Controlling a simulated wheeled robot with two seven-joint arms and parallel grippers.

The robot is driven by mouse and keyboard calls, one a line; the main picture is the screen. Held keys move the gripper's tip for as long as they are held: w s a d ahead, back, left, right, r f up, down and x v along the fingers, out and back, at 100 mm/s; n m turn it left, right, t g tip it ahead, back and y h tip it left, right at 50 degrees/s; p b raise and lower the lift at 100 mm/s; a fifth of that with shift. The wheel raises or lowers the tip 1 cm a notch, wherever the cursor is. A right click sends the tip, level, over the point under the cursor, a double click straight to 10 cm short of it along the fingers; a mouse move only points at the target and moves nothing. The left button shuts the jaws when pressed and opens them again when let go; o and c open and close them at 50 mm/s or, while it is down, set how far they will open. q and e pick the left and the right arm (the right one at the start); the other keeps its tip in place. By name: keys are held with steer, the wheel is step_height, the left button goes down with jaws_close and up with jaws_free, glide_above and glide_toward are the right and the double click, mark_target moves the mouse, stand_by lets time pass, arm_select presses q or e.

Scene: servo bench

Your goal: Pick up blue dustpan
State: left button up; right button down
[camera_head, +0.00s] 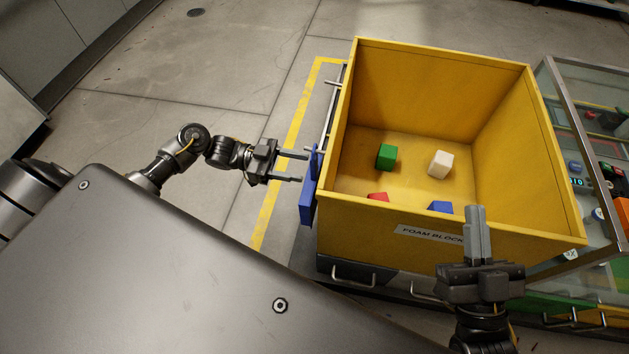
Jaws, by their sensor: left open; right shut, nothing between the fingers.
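The blue dustpan (309,192) hangs upright at the left outer side of the yellow bin, seen nearly edge-on. My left gripper (304,167) is open, its two fingers pointing right at the dustpan. The fingertips are at or very close to it; I cannot tell whether they touch. My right gripper (474,208) is shut and empty, in front of the bin's near wall at the lower right.
The yellow bin (450,58), labelled as foam blocks, holds green (386,157), white (440,164), red (378,197) and blue (440,207) blocks. A glass-sided case (575,90) stands to the right. Drawer handles (352,279) show below the bin. The floor at left is clear.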

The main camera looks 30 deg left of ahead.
mark_target(314, 169)
arm_select(q)
steer(key=x, duration=0.5)
jaws_close()
